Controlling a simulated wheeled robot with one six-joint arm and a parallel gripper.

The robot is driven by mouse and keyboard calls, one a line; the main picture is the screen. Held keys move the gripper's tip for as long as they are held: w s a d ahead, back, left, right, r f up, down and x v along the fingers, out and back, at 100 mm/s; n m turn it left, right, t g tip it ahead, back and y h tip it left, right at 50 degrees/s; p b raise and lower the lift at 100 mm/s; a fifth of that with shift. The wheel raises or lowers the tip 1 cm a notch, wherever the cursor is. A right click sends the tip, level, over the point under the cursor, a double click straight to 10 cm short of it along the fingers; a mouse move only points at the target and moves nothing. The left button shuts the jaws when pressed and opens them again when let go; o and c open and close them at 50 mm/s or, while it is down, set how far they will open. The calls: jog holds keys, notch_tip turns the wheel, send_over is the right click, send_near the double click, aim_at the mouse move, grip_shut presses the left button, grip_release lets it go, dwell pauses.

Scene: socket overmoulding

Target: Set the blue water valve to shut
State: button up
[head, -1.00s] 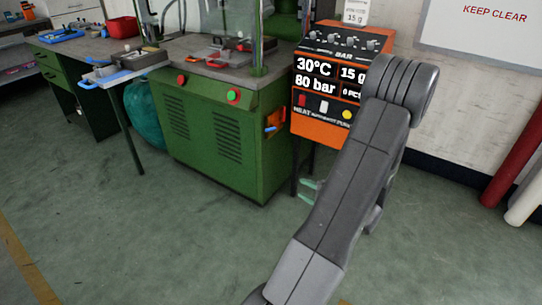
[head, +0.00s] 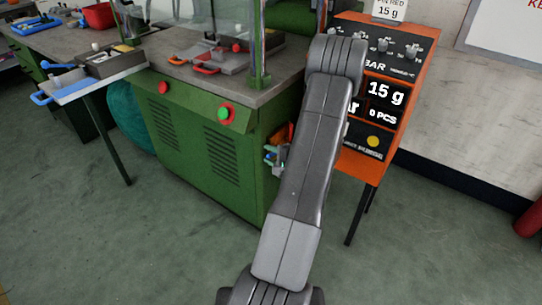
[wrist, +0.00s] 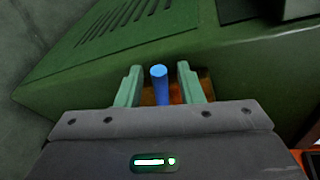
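The blue water valve (wrist: 159,84) shows in the wrist view as a round-ended blue handle at the side of the green machine. My gripper (wrist: 158,68) is open, with one pale green finger on each side of the blue handle. Gaps show between the handle and both fingers, so it is not gripped. An orange part lies behind the handle. In the head view, my arm hides most of the valve area, and only small blue and orange bits show at the cabinet's right side.
The green machine cabinet (head: 205,150) stands left of my arm, with red and green buttons on its front. An orange control box (head: 372,150) on legs stands to the right. A side table with a blue-handled tray (head: 75,90) is at left. Open floor lies in front.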

grip_shut()
jog(key=shift+r, duration=0.1)
jog(key=shift+r+p, duration=0.15)
jog(key=shift+p, duration=0.15)
jog(key=shift+w+d+r+m, duration=0.1)
jog(key=shift+r+m, duration=0.05)
jog(key=shift+m, duration=0.45)
grip_release()
